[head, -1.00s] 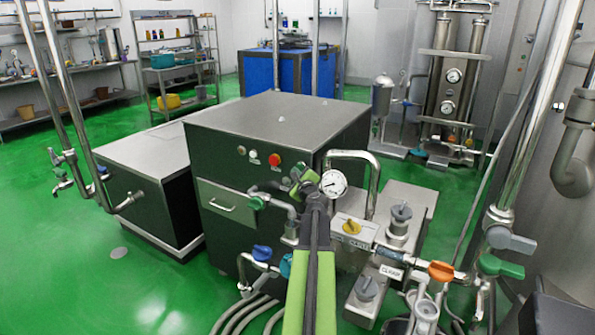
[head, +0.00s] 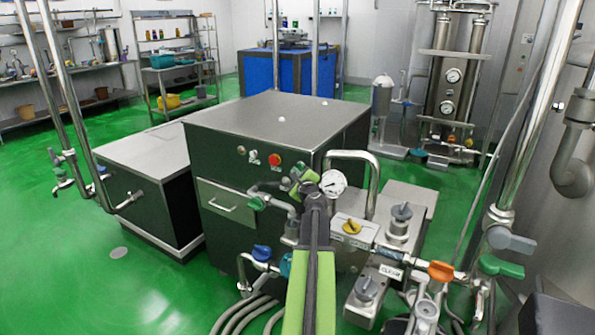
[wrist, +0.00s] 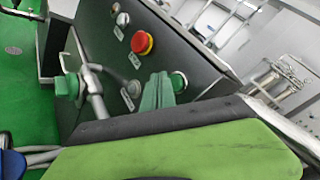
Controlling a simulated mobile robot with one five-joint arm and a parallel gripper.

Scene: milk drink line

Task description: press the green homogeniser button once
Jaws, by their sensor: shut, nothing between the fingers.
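The green homogeniser button (wrist: 179,82), in a pale ring, sits on the dark panel in the wrist view. My gripper (wrist: 158,92) is shut and empty, its green fingertips at the panel just left of the button. The fingers overlap the button's left edge in the picture; I cannot tell whether they touch it. In the head view my gripper (head: 302,180) is in front of the panel's right end, and the button cannot be made out behind it.
A red mushroom button (wrist: 142,43) and a grey knob (wrist: 122,19) share the panel. A green-handled valve (wrist: 67,86) and pipe stand close to the left. A pressure gauge (head: 333,183) and bent pipe stand right of my gripper.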

